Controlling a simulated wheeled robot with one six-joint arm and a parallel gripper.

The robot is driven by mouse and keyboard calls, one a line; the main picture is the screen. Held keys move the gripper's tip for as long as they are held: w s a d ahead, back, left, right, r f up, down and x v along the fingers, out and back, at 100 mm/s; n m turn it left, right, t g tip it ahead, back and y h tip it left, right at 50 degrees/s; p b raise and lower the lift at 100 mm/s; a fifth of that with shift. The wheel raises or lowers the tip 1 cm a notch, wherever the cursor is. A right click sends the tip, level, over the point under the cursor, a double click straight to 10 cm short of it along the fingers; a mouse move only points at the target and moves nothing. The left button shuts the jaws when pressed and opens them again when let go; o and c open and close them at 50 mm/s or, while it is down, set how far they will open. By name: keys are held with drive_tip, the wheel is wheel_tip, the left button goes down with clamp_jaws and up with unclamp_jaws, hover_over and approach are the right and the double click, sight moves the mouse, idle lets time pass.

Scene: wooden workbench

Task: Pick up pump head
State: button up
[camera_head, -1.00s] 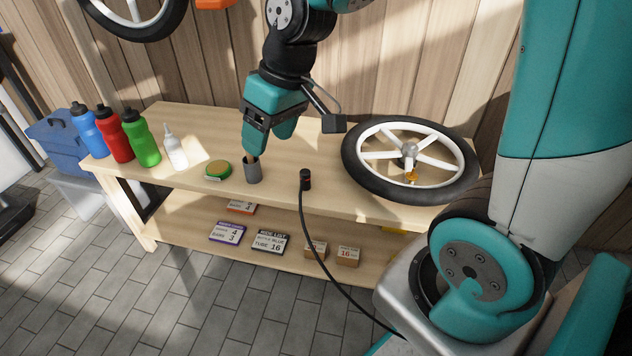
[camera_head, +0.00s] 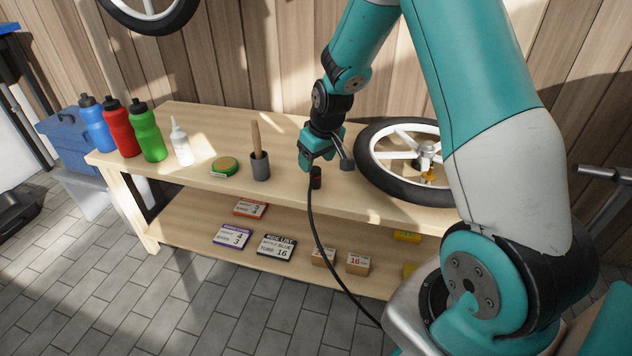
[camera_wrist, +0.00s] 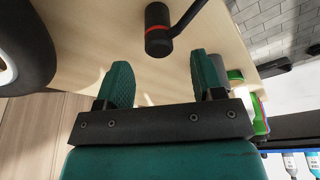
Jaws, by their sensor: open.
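The pump head (camera_head: 316,178) is a short black cylinder with a red ring and a black hose running off the bench's front edge. It stands upright on the bench top, right of the grey cup. My gripper (camera_head: 314,168) is just above and behind it in the head view and partly overlaps its top. In the wrist view the pump head (camera_wrist: 158,30) lies ahead of the two teal fingers, between their lines. My gripper (camera_wrist: 160,80) is open and empty there, with a gap to the pump head.
The wheel (camera_head: 375,180) lies on the bench close to the right of my gripper. A white bottle (camera_head: 181,145) and several coloured bottles stand farther left.

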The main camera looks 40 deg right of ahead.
sight(315, 168)
drive_tip(key=x, duration=0.2)
drive_tip(key=b+x, duration=0.2)
drive_tip(key=x, duration=0.1)
drive_tip(key=shift+s+f, duration=0.2)
drive_tip(key=shift+f, duration=0.2)
drive_tip(key=shift+c, duration=0.4)
drive_tip(key=c, duration=0.9)
